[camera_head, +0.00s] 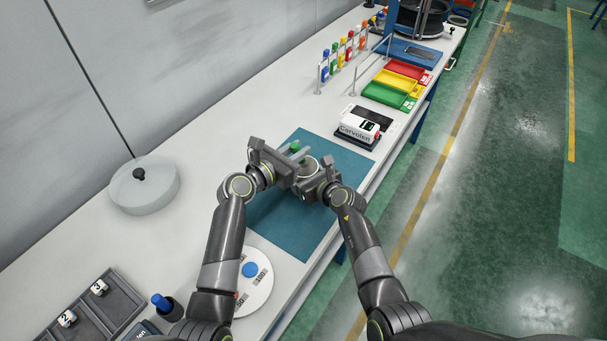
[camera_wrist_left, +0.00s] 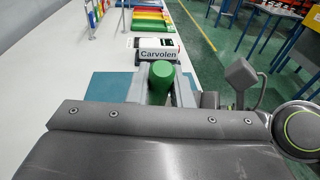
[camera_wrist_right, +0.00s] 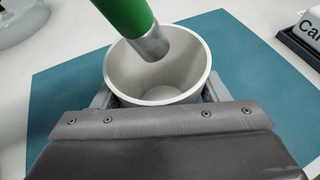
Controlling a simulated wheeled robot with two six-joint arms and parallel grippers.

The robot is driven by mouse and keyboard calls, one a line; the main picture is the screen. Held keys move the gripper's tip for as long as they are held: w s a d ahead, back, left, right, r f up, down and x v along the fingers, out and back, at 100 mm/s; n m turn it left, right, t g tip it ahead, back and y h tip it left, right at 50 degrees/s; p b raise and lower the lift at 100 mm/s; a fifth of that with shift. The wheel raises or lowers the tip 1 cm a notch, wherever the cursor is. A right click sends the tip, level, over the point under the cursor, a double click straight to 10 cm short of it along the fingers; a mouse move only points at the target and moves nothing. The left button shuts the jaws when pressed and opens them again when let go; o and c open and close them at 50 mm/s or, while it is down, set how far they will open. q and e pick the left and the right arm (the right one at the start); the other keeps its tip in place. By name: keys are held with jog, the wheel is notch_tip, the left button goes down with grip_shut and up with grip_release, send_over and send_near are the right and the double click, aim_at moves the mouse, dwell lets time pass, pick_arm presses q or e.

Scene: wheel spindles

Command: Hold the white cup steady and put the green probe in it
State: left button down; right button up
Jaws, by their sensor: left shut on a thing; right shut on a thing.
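The green probe (camera_head: 295,147) is in my left gripper (camera_head: 297,156), which is shut on it. Its green top (camera_wrist_left: 161,83) stands up in the left wrist view. In the right wrist view the green handle (camera_wrist_right: 125,14) ends in a grey metal tip (camera_wrist_right: 152,45), over the cup's mouth and tilted in that picture; how deep the tip is I cannot tell. My right gripper (camera_head: 309,174) is shut on the white cup (camera_head: 308,166), with fingers on both sides. The cup (camera_wrist_right: 158,85) is upright and looks empty inside. My grippers hide much of both in the head view.
The blue-green mat (camera_head: 285,220) lies under both grippers. A white Carvolen device (camera_head: 358,127) stands beyond it, near coloured trays (camera_head: 390,95) and a rack of bottles (camera_head: 343,52). A round dial (camera_head: 253,285) and a clear lidded dish (camera_head: 145,190) are to the left.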

pick_arm(q)
jog(key=shift+f, duration=0.8)
jog(key=c, duration=1.2)
grip_release()
jog(key=v, duration=1.2)
pick_arm(e)
jog(key=o, duration=1)
